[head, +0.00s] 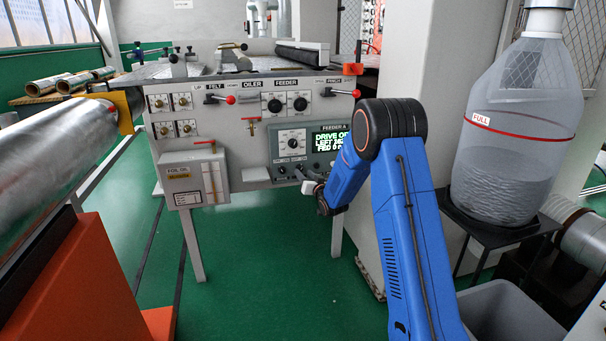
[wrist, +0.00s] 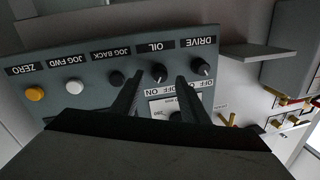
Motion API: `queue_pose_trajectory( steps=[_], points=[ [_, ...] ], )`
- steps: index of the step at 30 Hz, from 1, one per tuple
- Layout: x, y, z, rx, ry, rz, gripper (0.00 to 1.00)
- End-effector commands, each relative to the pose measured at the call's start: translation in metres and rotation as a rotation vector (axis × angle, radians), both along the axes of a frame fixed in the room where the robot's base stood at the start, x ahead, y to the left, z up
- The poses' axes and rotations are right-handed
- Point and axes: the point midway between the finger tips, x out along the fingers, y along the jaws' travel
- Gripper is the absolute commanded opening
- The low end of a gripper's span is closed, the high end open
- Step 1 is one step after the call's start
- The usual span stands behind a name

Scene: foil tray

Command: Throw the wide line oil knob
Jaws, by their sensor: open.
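In the wrist view, a grey panel shows upside down, with a black knob labelled OIL (wrist: 159,72) near its middle. A similar black knob labelled DRIVE (wrist: 203,68) is to its right. My gripper (wrist: 159,80) is open, its two dark fingers reaching up on either side of the OIL knob in the picture. I cannot tell whether they touch it. In the head view, my gripper (head: 309,187) is at the lower part of the panel marked FEEDER A (head: 308,137), and hides some of its controls. No "wide line" label is readable.
A ledge (wrist: 258,52) juts out beside DRIVE. The foil oil box (head: 195,178) hangs left of the panel. Open green floor lies below.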

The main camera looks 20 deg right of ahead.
Motion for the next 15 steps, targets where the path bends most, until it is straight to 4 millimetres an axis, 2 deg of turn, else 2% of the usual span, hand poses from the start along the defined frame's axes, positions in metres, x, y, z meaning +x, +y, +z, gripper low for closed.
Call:
queue_pose_trajectory(
  steps=[6,15],
  points=[
    [0.019,0.002,0.000,0.000,0.000,0.000,0.41],
    [0.023,0.003,0.000,0.000,0.001,0.000,0.41]
  ],
)
